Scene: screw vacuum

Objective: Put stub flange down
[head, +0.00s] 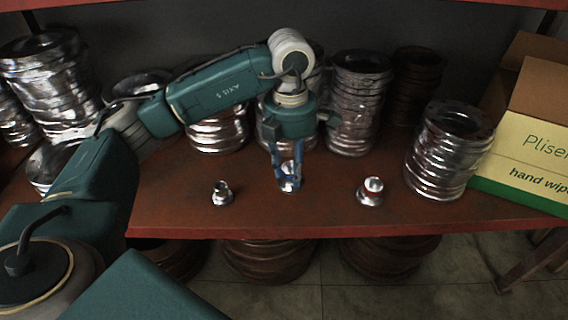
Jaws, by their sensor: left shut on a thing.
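My left gripper (286,176) points down over the front middle of the red-brown shelf (250,215). Its blue fingers are shut on a small shiny metal flange (289,184), which is at or just above the shelf surface; I cannot tell whether it touches. A second small metal flange with an upright neck (221,194) stands on the shelf to the left of the gripper. A third small metal piece with a pale top (371,191) stands to the right. The fingers partly hide the held flange. My right gripper is not in view.
Stacks of shiny metal rings stand behind, including one at the right (447,150). A cardboard box (530,130) stands at the far right. More ring stacks (268,262) sit below the shelf. The shelf's front strip around the small flanges is clear.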

